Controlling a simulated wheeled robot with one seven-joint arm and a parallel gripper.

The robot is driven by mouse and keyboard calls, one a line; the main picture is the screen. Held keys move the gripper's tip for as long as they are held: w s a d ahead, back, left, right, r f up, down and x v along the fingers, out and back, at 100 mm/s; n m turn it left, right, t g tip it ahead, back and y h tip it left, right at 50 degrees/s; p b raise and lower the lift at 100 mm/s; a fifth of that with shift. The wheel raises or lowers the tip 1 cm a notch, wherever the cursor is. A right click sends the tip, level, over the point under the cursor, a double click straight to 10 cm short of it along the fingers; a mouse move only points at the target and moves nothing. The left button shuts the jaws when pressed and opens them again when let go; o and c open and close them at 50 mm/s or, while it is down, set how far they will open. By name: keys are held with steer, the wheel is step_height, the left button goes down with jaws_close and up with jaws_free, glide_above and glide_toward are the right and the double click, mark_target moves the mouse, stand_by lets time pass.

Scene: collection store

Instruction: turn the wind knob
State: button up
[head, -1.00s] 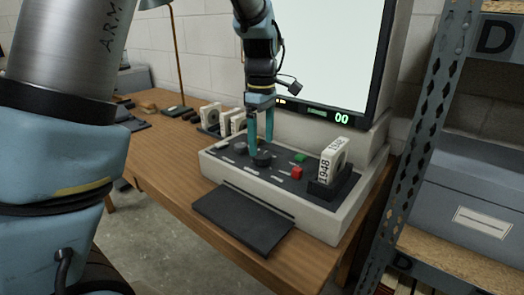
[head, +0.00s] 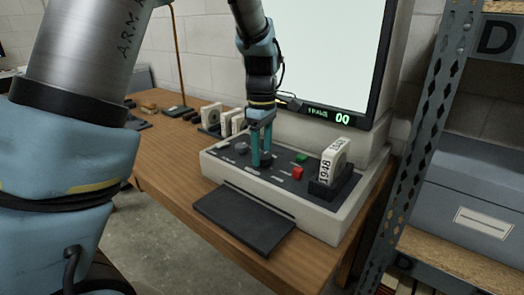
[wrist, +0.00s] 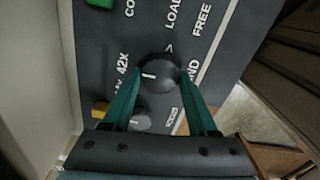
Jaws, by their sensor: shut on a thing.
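The wind knob (wrist: 158,76) is round and dark with a white pointer line, on a dark panel. In the wrist view its line points left, and the label beside it is partly covered, with only "ND" readable. My gripper (wrist: 160,82) has a teal finger on each side of the knob and is shut on it. In the head view my gripper (head: 261,163) reaches down onto the control panel (head: 227,162), and its fingers largely hide the knob. "LOAD" and "FREE" are printed near the knob in the wrist view.
A grey focus knob (wrist: 143,119) sits close to one finger. A red button (head: 297,173), a green button (head: 302,157) and an upright reel box marked 1948 (head: 334,160) are to the right. A lit screen (head: 325,50) stands behind; a metal shelf (head: 425,130) is at right.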

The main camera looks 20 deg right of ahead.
steer(key=c, duration=0.7)
steer(key=shift+o, duration=0.2)
steer(key=m+p, duration=0.2)
steer(key=m, duration=0.2)
steer(key=shift+r, duration=0.1)
steer(key=m+p, duration=0.1)
steer(key=m, duration=0.5)
steer(key=shift+p, duration=0.3)
steer(key=m+p, duration=0.1)
steer(key=m, duration=0.2)
steer(key=shift+d+m, duration=0.1)
steer(key=shift+m, duration=0.2)
steer(key=m+p, duration=0.1)
steer(key=m, duration=0.2)
steer(key=shift+m, duration=0.3)
steer(key=m+p, duration=0.2)
steer(key=m, duration=0.4)
steer(key=shift+s+d, duration=0.1)
steer(key=shift+m, duration=0.4)
